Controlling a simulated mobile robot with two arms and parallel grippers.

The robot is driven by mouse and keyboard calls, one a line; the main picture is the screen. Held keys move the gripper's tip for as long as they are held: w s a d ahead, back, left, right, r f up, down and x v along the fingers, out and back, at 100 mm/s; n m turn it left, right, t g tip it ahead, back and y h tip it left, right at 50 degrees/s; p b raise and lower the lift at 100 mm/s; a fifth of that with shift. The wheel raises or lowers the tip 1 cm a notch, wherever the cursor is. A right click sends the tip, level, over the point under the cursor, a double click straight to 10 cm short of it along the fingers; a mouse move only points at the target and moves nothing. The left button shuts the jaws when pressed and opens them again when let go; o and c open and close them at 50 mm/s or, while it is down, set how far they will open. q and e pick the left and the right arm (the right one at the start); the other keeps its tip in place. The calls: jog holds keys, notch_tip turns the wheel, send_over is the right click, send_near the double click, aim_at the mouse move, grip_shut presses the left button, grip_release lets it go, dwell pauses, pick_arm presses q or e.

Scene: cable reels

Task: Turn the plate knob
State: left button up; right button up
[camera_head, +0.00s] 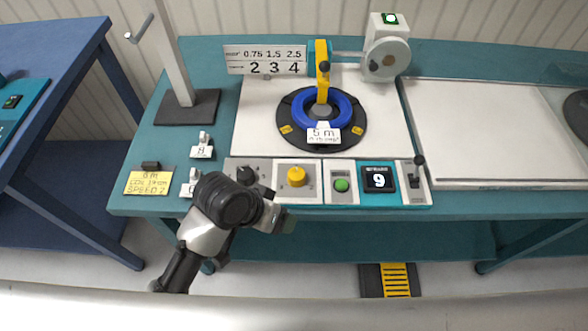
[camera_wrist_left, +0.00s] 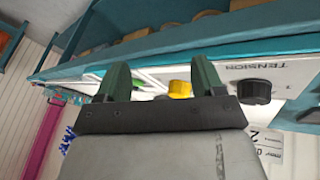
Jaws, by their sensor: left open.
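A yellow knob (camera_head: 296,176) sits on a pale panel at the front edge of the teal bench. It shows between my finger tips in the left wrist view (camera_wrist_left: 180,88). A black knob (camera_head: 246,175) is left of it; in the left wrist view it (camera_wrist_left: 253,91) is beside the word TENSION. I cannot read which one is the plate knob. My left gripper (camera_head: 287,220) is in front of the panel, below the yellow knob. In the left wrist view its fingers (camera_wrist_left: 162,80) are spread and empty, apart from the knob. My right gripper is not in view.
A blue cable ring (camera_head: 345,110) lies on a black round plate (camera_head: 361,135) behind. A yellow note (camera_head: 149,182) and a post (camera_head: 173,60) stand left.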

aim_at(296, 174)
pick_arm(q)
jog(key=w+d+r+m, duration=0.1)
jog(key=w+d, duration=0.1)
jog(key=w+d+r+m+g, duration=0.1)
jog(key=w+d+r, duration=0.1)
jog(key=w+d+r+m+g+y, duration=0.1)
jog(key=w+d+r, duration=0.1)
jog(key=shift+d, duration=0.4)
jog(key=w+a+r+y, duration=0.3)
jog(key=w+r+y, duration=0.1)
jog(key=w, duration=0.2)
jog(key=shift+n+g, duration=0.3)
jog(key=shift+g, duration=0.1)
jog(key=f, duration=1)
jog(key=shift+s+d+f, duration=0.15)
jog(key=shift+s+d, duration=0.05)
jog(key=shift+d, duration=0.15)
jog(key=shift+c, duration=0.3)
jog(key=c, duration=0.9)
jog(key=shift+o, duration=0.2)
jog(key=shift+p, duration=0.3)
